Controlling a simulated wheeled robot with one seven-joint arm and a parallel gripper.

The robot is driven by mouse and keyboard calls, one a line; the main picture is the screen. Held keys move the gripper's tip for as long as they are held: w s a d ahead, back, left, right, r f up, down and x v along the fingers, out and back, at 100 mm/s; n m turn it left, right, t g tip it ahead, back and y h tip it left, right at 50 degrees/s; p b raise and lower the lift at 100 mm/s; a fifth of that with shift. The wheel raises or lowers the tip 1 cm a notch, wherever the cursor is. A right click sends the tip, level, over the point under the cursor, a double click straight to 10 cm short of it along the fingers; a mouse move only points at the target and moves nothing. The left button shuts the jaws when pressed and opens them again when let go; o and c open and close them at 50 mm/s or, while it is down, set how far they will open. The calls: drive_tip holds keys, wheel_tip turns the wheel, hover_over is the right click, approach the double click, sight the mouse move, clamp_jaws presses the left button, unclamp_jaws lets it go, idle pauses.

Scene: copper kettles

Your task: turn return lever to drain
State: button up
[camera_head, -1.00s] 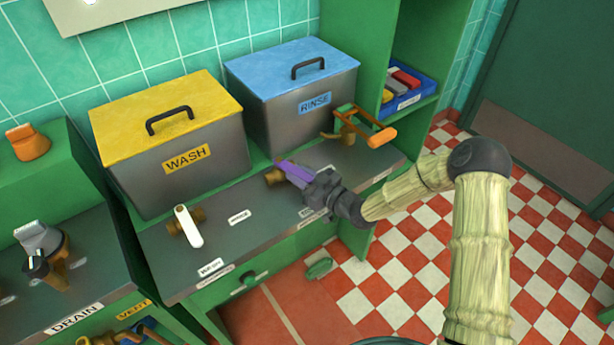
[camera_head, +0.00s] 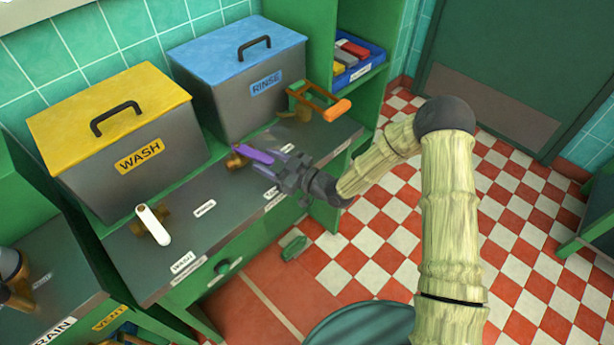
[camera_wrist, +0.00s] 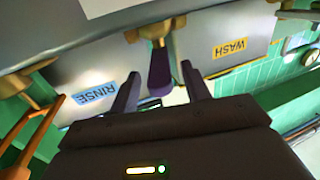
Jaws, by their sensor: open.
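A lever with a purple handle (camera_head: 254,154) sits on a brass valve at the counter's front, below the RINSE tank. It also shows in the wrist view (camera_wrist: 160,72), pointing toward my gripper. My gripper (camera_head: 276,168) is open at the handle's free end. In the wrist view, the handle's end lies between the two spread fingers (camera_wrist: 160,86), with gaps on both sides. I cannot tell whether a finger touches it. A white lever (camera_head: 153,225) stands in front of the WASH tank, between small labels, one reading WASH. The labels by the purple lever are partly hidden or too small to read.
The yellow-lidded WASH tank (camera_head: 140,165) and blue-lidded RINSE tank (camera_head: 230,100) stand behind the levers. An orange-handled crank (camera_head: 325,104) is right of the purple lever. A blue bin (camera_head: 358,62) sits on a shelf. The checkered floor (camera_head: 400,235) in front is mostly clear.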

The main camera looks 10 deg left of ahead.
drive_tip(key=v, duration=1.4)
drive_tip(key=shift+b, duration=0.3)
drive_tip(key=shift+d, duration=0.1)
drive_tip(key=shift+c, duration=0.2)
